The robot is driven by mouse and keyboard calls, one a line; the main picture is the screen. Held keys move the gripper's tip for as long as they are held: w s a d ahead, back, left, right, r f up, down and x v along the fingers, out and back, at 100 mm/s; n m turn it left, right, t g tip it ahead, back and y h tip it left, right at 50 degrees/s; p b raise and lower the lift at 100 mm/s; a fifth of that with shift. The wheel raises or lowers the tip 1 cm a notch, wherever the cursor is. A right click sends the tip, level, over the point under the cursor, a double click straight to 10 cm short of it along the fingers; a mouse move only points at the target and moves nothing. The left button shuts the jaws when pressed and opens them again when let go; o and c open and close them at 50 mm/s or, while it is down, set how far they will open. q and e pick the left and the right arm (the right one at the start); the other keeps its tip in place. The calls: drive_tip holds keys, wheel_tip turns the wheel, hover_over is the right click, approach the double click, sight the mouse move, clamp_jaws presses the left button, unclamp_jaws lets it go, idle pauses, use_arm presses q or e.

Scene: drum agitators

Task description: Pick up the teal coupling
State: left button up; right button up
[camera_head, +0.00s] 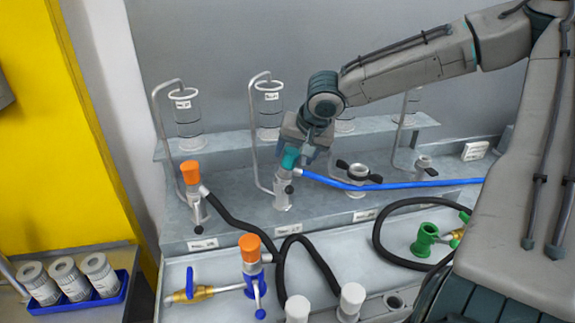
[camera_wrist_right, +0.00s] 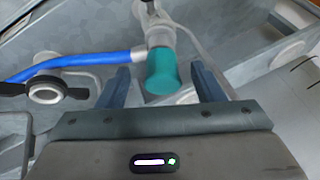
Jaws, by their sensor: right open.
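The teal coupling (camera_head: 290,158) sits on top of a grey upright fitting (camera_head: 284,188) on the metal bench, with a blue hose (camera_head: 390,185) joined at its side. In the right wrist view the teal coupling (camera_wrist_right: 162,72) is between the two fingers, a little beyond their tips. My right gripper (camera_head: 305,150) is right at the coupling in the head view; in the right wrist view the right gripper (camera_wrist_right: 160,78) is open, its fingers apart on either side. No contact with the coupling can be made out. My left gripper is not in view.
Orange-capped fittings (camera_head: 190,173) and (camera_head: 250,248) with black hoses stand to the left and in front. A black-winged clamp port (camera_head: 357,175) is to the right. A green fitting (camera_head: 425,240) is at front right. Glass cylinders (camera_head: 187,112) stand behind. A blue tray (camera_head: 95,300) holds grey canisters.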

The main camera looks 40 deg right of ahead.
sight(288, 164)
drive_tip(key=shift+p+x, duration=0.3)
drive_tip(key=shift+x, duration=2.65)
drive_tip(key=shift+r, duration=0.1)
drive_tip(key=shift+c, duration=0.2)
drive_tip(key=shift+w, duration=0.1)
clamp_jaws()
wheel_tip(288, 164, up, 10)
drive_tip(key=shift+p, duration=0.3)
